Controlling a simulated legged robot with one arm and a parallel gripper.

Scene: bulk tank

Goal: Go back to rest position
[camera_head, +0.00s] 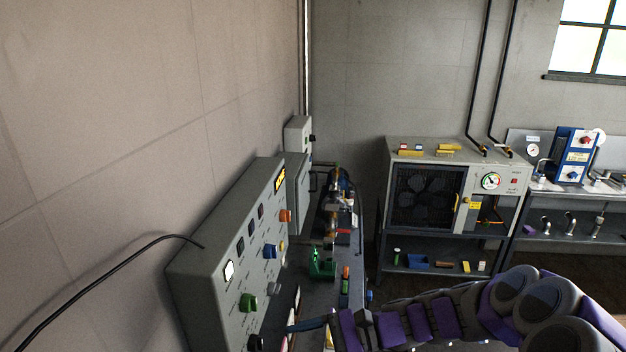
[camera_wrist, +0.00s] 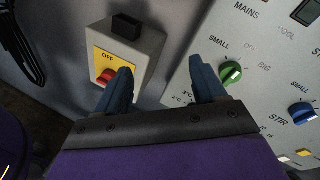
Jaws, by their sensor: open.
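My gripper (camera_wrist: 162,88) shows in the wrist view with its two blue fingers spread apart and nothing between them. Its left fingertip overlaps a grey and yellow switch box (camera_wrist: 143,47) with a red knob (camera_wrist: 107,75) and the word OFF. Its right fingertip is in front of a grey control panel, close to a green knob (camera_wrist: 230,73). I cannot tell whether either finger touches anything. In the head view my purple and grey arm crosses the lower right, and the blue gripper (camera_head: 308,325) is partly visible at the lower middle, beside the control panel (camera_head: 225,255).
A bench (camera_head: 320,290) with several tools and fittings runs behind the panel. A grey cabinet with a fan (camera_head: 450,150) stands at the back, with a second bench (camera_head: 580,190) at the right. A black cable (camera_head: 100,270) runs along the left wall to the panel.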

